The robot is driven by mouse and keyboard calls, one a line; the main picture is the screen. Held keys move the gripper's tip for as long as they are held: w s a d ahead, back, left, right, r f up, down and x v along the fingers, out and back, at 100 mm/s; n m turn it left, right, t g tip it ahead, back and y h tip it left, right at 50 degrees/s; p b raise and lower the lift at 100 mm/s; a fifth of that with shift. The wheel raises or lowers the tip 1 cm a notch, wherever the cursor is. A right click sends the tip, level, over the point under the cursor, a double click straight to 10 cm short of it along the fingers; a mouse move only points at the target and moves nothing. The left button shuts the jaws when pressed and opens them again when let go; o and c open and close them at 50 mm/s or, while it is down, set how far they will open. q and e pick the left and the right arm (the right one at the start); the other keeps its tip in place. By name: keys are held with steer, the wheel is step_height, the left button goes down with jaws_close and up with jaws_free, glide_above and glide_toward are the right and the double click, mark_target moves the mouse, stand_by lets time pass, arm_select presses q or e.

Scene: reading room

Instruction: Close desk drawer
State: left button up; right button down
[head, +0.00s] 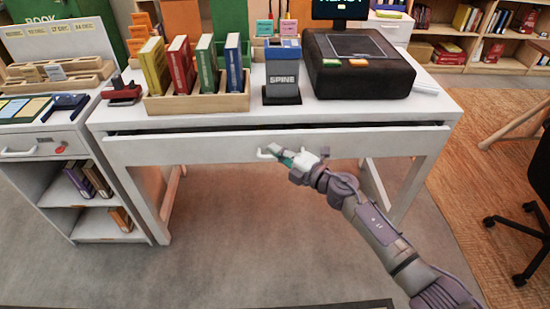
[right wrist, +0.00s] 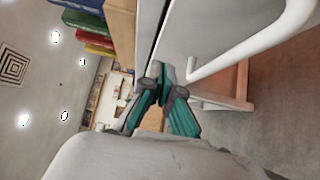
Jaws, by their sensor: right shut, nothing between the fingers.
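The white desk (head: 440,100) has a wide drawer (head: 190,150) that stands slightly open. A dark gap shows between the drawer front and the desk top. A white bar handle (head: 262,154) is on the drawer front, and it shows large in the right wrist view (right wrist: 262,45). My right gripper (head: 276,150) is at the drawer front, beside the handle's right part, and hides some of it. In the right wrist view its teal fingers (right wrist: 162,78) are shut and empty, with the tips close to the drawer front. I cannot tell whether they touch it. My left gripper is not in view.
On the desk stand a wooden book rack (head: 200,102), a grey "SPINE" box (head: 282,88) and a black machine (head: 358,75). A white cabinet (head: 50,145) adjoins the desk on the left. A black chair (head: 535,220) is at right. The floor before the drawer is clear.

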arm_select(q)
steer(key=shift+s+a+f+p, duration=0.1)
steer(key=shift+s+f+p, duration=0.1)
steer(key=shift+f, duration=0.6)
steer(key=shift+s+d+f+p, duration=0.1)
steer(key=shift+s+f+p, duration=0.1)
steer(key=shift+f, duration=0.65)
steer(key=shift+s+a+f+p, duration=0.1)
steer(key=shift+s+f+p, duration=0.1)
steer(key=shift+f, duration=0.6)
arm_select(e)
steer(key=v, duration=1)
steer(key=shift+s, duration=0.15)
